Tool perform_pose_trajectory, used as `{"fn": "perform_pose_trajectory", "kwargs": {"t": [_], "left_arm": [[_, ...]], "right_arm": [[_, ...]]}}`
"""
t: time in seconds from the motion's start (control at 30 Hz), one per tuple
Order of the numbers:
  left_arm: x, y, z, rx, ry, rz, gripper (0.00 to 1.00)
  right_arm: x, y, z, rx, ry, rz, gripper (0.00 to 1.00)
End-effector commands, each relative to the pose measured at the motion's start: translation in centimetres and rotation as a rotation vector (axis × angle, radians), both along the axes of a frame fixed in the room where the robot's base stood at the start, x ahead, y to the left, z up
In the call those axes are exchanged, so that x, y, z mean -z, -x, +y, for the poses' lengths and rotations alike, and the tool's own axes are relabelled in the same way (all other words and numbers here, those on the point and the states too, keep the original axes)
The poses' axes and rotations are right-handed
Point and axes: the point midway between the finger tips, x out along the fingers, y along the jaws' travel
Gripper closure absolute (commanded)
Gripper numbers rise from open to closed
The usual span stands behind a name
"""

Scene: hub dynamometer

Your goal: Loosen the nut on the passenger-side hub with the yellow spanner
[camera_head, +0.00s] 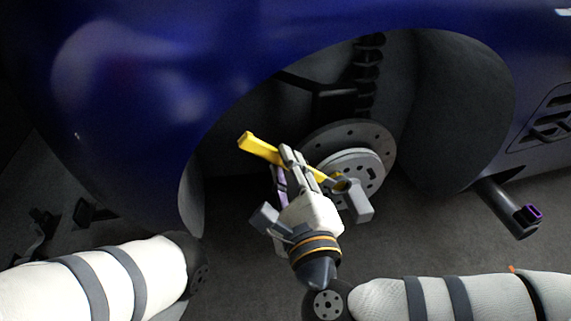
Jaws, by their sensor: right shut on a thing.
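The yellow spanner (259,148) is held slanting, its handle end up and to the left and its ring end (342,183) down and to the right. My right gripper (293,158) is shut on the middle of the spanner. The ring end shows in front of the lower part of the hub (361,165) inside the wheel arch. The nut cannot be made out, and I cannot tell whether the ring sits around it or only in front of it. My left arm comes in at the lower left, but its gripper is not in view.
The blue car body (150,100) arches over the hub, with its fender edge close to the spanner handle. A brake disc (377,142) and dark spring (368,65) are behind. A dark bar with a purple-rimmed end (516,211) juts out on the right. Grey floor lies below.

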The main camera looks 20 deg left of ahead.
Motion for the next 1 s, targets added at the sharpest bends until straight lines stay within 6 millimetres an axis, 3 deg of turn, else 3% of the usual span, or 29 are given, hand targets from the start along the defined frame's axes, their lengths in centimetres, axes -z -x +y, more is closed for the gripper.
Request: {"fn": "perform_pose_trajectory", "kwargs": {"t": [0.4, 1.0], "left_arm": [[-0.4, 0.0, 0.0, 0.000, 0.000, -0.005, 0.60], [-1.9, -0.2, 0.0, 0.000, 0.000, -0.024, 0.60]], "right_arm": [[-0.2, -0.1, 0.1, 0.014, 0.006, 0.008, 1.00], [-0.2, 3.0, -2.1, 0.013, 0.006, 0.006, 1.00]]}}
